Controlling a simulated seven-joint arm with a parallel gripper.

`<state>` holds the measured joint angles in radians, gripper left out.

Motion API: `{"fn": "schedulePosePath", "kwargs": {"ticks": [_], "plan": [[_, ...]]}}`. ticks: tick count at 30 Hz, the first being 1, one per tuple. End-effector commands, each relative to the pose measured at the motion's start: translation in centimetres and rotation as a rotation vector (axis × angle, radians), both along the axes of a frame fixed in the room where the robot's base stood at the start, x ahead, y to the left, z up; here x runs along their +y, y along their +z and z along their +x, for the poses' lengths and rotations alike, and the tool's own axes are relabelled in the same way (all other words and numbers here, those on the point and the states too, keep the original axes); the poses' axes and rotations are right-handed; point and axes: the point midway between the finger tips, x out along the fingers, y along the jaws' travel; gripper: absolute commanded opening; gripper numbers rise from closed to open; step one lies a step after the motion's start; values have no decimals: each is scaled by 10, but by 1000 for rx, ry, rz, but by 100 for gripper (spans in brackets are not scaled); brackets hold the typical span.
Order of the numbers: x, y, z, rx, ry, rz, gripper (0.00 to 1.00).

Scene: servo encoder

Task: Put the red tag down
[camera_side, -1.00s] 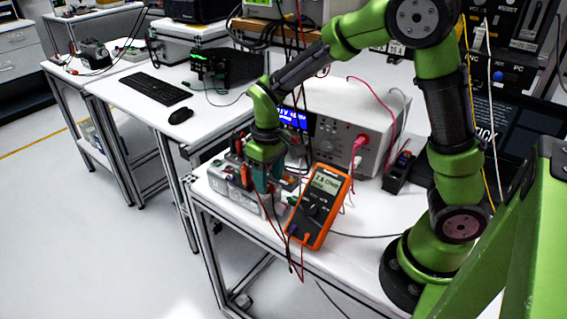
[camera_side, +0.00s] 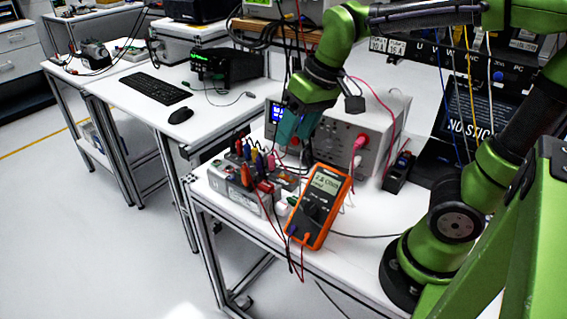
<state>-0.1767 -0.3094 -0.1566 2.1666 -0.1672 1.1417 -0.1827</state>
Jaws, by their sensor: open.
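My gripper (camera_side: 293,138) has teal fingers and is open. It hangs in the air above and to the right of a grey box (camera_side: 232,192), in front of the bench instrument. The box stands on the white table's left part and bears several coloured plugs. A red plug (camera_side: 246,176) stands at its front and a red lead (camera_side: 265,187) lies at its right end. I cannot tell for sure which red piece is the red tag.
An orange multimeter (camera_side: 321,207) leans to the right of the box, with leads hanging over the table's front edge. A white instrument (camera_side: 372,143) stands behind. A black device (camera_side: 398,172) is at the right. Cables cross the table.

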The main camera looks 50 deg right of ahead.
Motion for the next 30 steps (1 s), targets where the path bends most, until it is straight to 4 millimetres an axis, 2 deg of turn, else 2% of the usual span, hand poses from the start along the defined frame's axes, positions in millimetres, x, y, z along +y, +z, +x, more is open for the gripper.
{"fn": "schedulePosePath", "kwargs": {"ticks": [1, 3, 9, 14, 30], "plan": [[0, 6, -15, -61, -35, 24, 52], [1, 8, -31, -128, -80, 49, 52], [3, 6, -58, -261, -170, 83, 52], [3, 4, -63, -289, -192, 88, 52], [3, 5, -63, -288, -190, 88, 52]]}}
